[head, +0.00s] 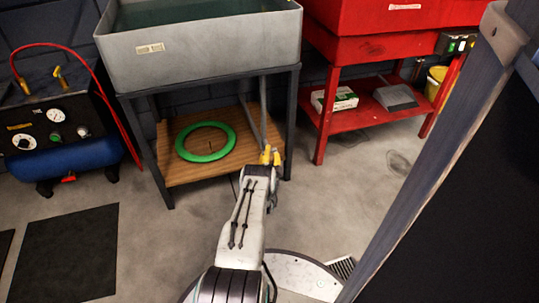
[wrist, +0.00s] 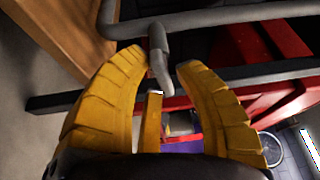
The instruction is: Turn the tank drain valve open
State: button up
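The grey tank (head: 200,52) stands on a dark metal frame in the head view. A grey drain pipe (head: 263,105) runs down from it at the right side of the stand. My gripper (head: 270,156) is low by the stand's front right leg. In the wrist view my gripper (wrist: 160,92) has its yellow fingers apart. A grey pipe stub (wrist: 160,55) reaches down between the fingertips from a long pipe. A small orange-yellow piece (wrist: 153,115) shows between the fingers; it may be the valve's lever. Whether a finger touches it, and the valve's position, I cannot tell.
A green ring (head: 205,142) lies on the stand's wooden shelf (head: 180,172). A blue compressor (head: 75,158) is at the left. A red bench (head: 372,121) stands at the right. A dark panel (head: 470,200) fills the right foreground. Some floor between is clear.

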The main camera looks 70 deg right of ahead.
jog(key=shift+o, duration=1.4)
jog(key=shift+a, duration=0.15)
jog(key=v, duration=0.7)
jog(key=shift+s+a, duration=0.1)
